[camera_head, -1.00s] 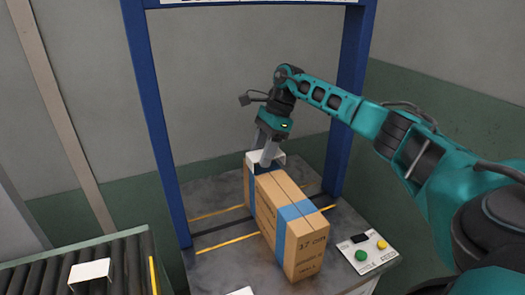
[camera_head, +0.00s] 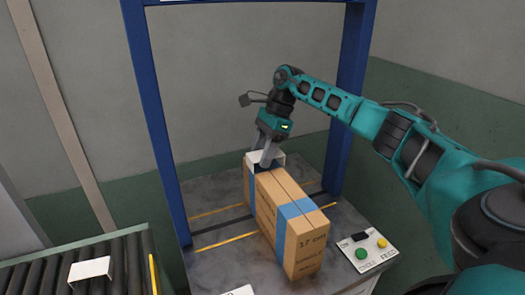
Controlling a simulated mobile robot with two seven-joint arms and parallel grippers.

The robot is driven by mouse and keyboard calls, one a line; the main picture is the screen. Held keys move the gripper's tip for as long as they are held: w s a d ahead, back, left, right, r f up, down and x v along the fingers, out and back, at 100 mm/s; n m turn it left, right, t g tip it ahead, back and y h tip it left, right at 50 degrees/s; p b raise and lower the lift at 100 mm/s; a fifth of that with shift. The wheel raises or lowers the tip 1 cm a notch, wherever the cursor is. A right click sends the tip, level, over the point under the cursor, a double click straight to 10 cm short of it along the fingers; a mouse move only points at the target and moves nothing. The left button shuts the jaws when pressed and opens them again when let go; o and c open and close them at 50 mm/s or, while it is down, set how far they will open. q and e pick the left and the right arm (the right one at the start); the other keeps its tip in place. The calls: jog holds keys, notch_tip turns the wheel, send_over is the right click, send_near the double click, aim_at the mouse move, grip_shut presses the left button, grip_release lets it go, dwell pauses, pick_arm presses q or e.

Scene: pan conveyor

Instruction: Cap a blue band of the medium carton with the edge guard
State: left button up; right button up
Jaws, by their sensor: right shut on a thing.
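The brown medium carton (camera_head: 272,207) stands on the grey table under the blue frame. One blue band (camera_head: 294,211) wraps its near part. Another blue band (camera_head: 262,176) shows at its far end, partly behind the gripper. My right gripper (camera_head: 264,163) reaches down over the far end and is shut on a white edge guard (camera_head: 277,158). The guard is at the far band on the carton's top edge; whether it is fully seated I cannot tell. My left gripper is not in view.
A second white edge guard (camera_head: 91,269) lies on the roller conveyor (camera_head: 122,262) at lower left. Part of another white piece (camera_head: 240,291) shows at the bottom edge. A blue frame post (camera_head: 158,130) stands left of the carton. A button panel (camera_head: 368,248) is at its right.

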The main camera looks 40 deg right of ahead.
jog(key=shift+f+b, duration=0.45)
jog(key=shift+f, duration=0.35)
jog(key=o, duration=1.3)
jog(key=shift+c, duration=0.2)
jog(key=shift+s, duration=0.1)
jog(key=w+v, duration=0.1)
jog(key=v, duration=1.2)
jog(key=shift+s+a+r+p, duration=0.2)
jog(key=shift+s+p, duration=0.25)
jog(key=shift+s, duration=0.05)
